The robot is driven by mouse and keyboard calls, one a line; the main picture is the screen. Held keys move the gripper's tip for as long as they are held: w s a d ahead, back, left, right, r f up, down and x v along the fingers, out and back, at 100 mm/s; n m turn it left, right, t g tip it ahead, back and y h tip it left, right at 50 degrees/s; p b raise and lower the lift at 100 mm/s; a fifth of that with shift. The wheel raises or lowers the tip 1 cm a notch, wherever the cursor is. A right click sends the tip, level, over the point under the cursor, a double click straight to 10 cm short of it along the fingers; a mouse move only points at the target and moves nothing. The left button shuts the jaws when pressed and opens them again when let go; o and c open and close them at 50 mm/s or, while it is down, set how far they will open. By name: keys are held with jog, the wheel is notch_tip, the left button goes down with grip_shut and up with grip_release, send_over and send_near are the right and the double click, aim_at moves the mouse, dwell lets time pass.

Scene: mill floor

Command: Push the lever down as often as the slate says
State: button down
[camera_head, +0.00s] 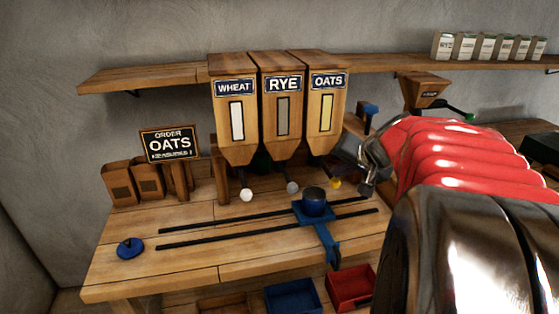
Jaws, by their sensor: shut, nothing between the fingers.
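The slate (169,144) stands at the back left of the bench and reads "ORDER OATS"; its small bottom line is too small to read. Three wooden hoppers stand side by side: wheat (234,88), rye (283,83) and oats (327,82). Under them are a lever with a white knob (246,196), one with a grey knob (292,187) and the oats lever with a yellow knob (335,183). My gripper (366,187) is shut and empty, just right of the yellow knob; I cannot tell whether they touch. A dark blue cup (314,203) stands below the oats hopper.
The cup sits on a blue slide (329,236) across two black rails (205,238). A blue disc (130,248) lies at the left. Brown bags (120,184) stand by the slate. Blue (292,297) and red (351,287) bins sit below the front edge. The front left bench is clear.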

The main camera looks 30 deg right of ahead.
aim_at(338, 183)
jog(key=shift+f, duration=2.15)
dwell(3.0)
jog(key=shift+r, duration=0.1)
dwell(0.4)
jog(key=shift+r, duration=2.95)
jog(key=shift+r, duration=2.45)
